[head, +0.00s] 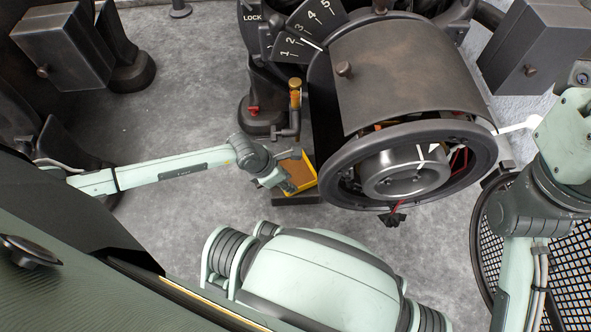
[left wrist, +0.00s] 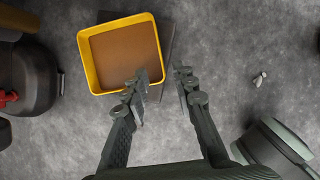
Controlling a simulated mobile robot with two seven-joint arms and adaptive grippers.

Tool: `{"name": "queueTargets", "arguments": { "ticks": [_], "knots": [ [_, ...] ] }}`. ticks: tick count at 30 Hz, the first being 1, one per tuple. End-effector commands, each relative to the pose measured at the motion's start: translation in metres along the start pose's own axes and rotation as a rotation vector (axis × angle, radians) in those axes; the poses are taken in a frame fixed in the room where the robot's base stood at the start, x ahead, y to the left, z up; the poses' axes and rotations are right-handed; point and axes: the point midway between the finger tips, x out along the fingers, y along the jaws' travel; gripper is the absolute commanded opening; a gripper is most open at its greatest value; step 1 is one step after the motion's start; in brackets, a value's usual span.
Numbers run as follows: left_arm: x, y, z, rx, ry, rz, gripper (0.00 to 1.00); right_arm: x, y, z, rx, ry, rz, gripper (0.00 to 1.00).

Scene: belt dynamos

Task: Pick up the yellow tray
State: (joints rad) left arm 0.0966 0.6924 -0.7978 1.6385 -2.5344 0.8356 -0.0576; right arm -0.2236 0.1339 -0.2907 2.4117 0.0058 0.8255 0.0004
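The yellow tray (head: 312,167) is a small square tray with a brown inside, low beneath the tap beside the dynamo. In the left wrist view the yellow tray (left wrist: 87,64) is at the upper left, over a dark flat base (left wrist: 164,50). My left gripper (head: 287,185) is at the tray's near side and hides part of it.
The large dynamo drum (head: 400,80) stands just right of the tray. The tap (head: 294,95) rises behind it. A dark rounded foot with a red knob (left wrist: 28,78) is close to the tray's left. Grey floor (left wrist: 240,40) is open to the right.

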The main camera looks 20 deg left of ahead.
Motion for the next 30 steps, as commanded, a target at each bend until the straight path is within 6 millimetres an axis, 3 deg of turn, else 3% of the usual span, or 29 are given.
{"name": "queueTargets", "arguments": {
  "ticks": [10, 18, 27, 30],
  "knots": [
    [0.037, 0.001, -0.001, 0.006, 0.001, 0.007, 0.27, -0.005, -0.002, 0.004, -0.002, 0.014, -0.022, 0.64],
    [0.075, -0.002, 0.001, 0.005, 0.002, 0.007, 0.27, 0.003, -0.007, 0.004, -0.019, 0.06, -0.09, 0.64],
    [0.078, -0.002, 0.002, 0.006, 0.001, 0.007, 0.27, 0.005, -0.007, 0.004, -0.022, 0.062, -0.094, 0.64],
    [0.078, -0.002, 0.002, 0.006, 0.002, 0.007, 0.16, 0.005, -0.007, 0.004, -0.022, 0.063, -0.094, 0.64]
  ]
}}
